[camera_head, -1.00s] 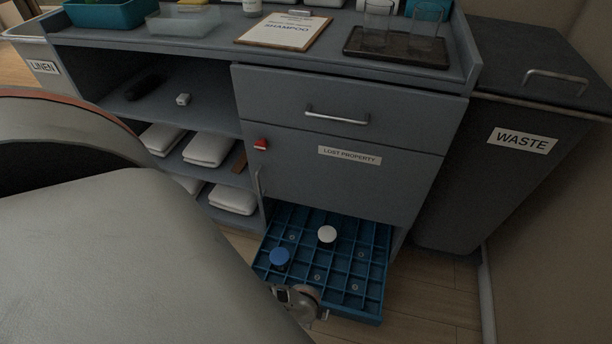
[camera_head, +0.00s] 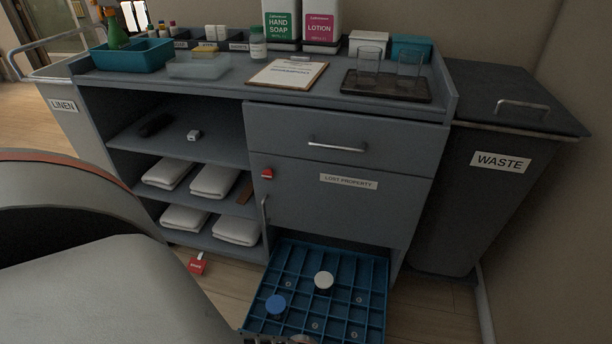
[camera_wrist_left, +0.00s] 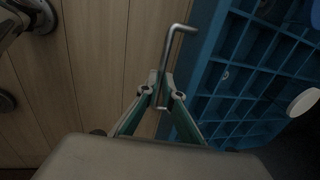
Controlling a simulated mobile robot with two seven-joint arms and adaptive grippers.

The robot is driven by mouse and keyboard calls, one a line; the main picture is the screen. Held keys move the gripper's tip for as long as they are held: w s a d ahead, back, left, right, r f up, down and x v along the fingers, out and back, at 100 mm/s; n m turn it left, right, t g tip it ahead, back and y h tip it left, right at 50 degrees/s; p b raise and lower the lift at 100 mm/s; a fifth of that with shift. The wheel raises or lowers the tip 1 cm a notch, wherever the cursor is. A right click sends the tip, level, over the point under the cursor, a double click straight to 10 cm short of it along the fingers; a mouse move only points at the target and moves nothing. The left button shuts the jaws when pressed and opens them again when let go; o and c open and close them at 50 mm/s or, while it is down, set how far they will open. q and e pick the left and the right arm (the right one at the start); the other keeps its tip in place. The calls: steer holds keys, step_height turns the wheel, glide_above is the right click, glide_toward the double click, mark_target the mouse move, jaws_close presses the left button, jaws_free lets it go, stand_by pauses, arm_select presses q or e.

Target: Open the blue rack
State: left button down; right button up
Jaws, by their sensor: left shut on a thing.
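The blue rack (camera_head: 377,290) is a gridded tray that sticks out from under the grey cabinet near the floor, pulled open. Its front edge runs off the bottom of the head view. A white-capped item (camera_head: 323,280) and a blue-capped item (camera_head: 275,304) stand in its compartments. The rack also shows at the right of the left wrist view (camera_wrist_left: 207,45). There my left gripper (camera_wrist_left: 165,88) is shut on the rack's metal handle (camera_wrist_left: 174,40), beside the rack's front. In the head view the gripper is mostly cut off. My right gripper is not in view.
The grey cabinet (camera_head: 340,215) has a closed drawer and a LOST PROPERTY door above the rack. The waste bin (camera_head: 470,210) stands to the right. A red tag (camera_head: 198,266) lies on the floor to the left. Bare wood floor shows around the rack.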

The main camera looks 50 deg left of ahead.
arm_select(q)
steer(key=shift+s+f, duration=0.15)
steer(key=shift+s, duration=0.05)
steer(key=c, duration=2.2)
jaws_free()
steer(key=shift+o, duration=0.2)
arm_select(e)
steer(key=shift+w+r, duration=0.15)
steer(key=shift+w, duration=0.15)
arm_select(q)
steer(key=shift+w, duration=0.1)
step_height(320, 180, up, 10)
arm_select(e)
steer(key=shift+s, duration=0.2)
